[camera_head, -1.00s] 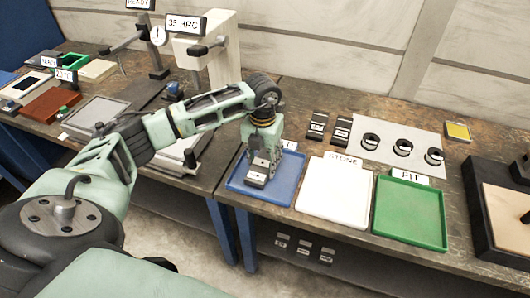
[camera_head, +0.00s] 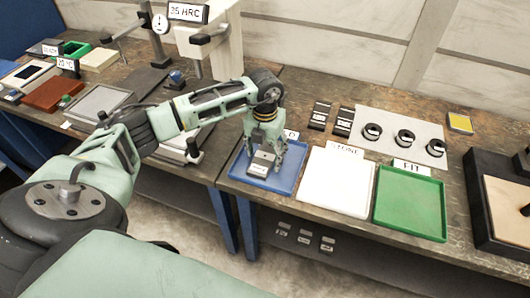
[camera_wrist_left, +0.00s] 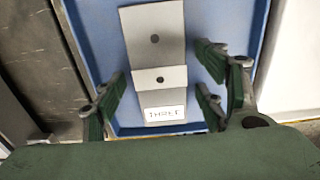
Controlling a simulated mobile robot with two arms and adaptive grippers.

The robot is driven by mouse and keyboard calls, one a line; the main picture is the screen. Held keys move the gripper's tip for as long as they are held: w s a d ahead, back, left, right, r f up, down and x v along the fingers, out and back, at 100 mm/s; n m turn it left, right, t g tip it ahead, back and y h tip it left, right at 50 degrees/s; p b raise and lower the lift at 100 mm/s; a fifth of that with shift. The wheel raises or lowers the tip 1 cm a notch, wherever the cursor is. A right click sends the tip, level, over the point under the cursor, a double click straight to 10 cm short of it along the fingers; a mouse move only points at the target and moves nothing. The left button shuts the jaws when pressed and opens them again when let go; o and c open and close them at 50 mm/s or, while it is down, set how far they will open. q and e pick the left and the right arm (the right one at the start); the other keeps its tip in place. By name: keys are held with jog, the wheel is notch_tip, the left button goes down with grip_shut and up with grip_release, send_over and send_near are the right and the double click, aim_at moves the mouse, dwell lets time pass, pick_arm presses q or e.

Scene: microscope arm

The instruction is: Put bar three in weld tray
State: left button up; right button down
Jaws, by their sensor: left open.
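Bar three (camera_wrist_left: 160,78), a grey metal bar with a step, a hole and a label reading THREE, lies in the blue tray (camera_wrist_left: 90,30) in the left wrist view. In the head view the bar (camera_head: 262,164) lies in the same blue tray (camera_head: 283,184), whose sign is mostly hidden by my arm; only a final D shows. My left gripper (camera_head: 272,158) is above the tray. Its fingers (camera_wrist_left: 160,105) are open on both sides of the bar's labelled end, apart from it. My right gripper is not in view.
A white tray (camera_head: 337,190) and a green tray (camera_head: 410,205) marked FIT stand to the right. Two dark bars (camera_head: 320,114) lie behind, beside a pale sheet (camera_head: 385,117) with ring-shaped parts. A hardness tester (camera_head: 222,35) stands at the back left.

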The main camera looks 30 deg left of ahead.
aim_at(265, 156)
pick_arm(q)
jog(key=shift+r, duration=0.1)
jog(key=shift+r, duration=0.2)
notch_tip(265, 156, up, 12)
jog(key=b, duration=0.2)
jog(key=shift+f, duration=0.15)
dwell(0.3)
